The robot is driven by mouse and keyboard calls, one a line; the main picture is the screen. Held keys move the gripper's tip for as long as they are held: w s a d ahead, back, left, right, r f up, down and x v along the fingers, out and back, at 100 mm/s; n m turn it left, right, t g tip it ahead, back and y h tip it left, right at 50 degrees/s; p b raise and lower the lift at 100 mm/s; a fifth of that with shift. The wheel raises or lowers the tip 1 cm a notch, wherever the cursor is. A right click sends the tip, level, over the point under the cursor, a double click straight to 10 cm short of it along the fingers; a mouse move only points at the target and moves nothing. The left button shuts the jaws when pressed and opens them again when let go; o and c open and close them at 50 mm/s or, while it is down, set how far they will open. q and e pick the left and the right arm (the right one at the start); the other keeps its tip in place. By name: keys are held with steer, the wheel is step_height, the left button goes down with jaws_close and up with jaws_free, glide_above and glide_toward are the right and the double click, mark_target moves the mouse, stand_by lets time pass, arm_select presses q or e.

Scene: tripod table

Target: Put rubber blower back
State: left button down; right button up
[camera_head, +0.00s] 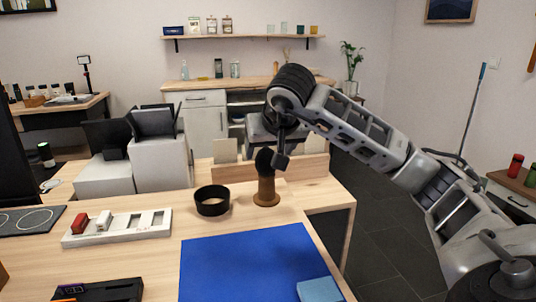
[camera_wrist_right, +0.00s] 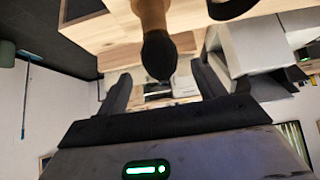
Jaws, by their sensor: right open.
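A brown, waisted upright thing (camera_head: 266,190) with a dark rounded top stands on the wooden table, right of a black ring. I cannot tell for sure whether it is the rubber blower. My right gripper (camera_head: 272,160) hangs at its dark top. In the right wrist view the dark top of the brown thing (camera_wrist_right: 158,55) points in between the two spread fingers of my right gripper (camera_wrist_right: 160,82). The gripper is open, with no finger seen closed on it. My left gripper is not in view.
The black ring (camera_head: 212,201) stands close left of the brown thing. A white compartment tray (camera_head: 118,229) holds small red and white items. A blue mat (camera_head: 245,264) with a light blue block (camera_head: 319,290) lies in front. White blocks (camera_head: 160,162) stand back left.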

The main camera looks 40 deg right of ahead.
steer(key=p+v, duration=0.1)
steer(key=v, duration=0.7)
steer(key=shift+s+r, duration=0.2)
steer(key=shift+r, duration=0.05)
steer(key=shift+a, duration=0.15)
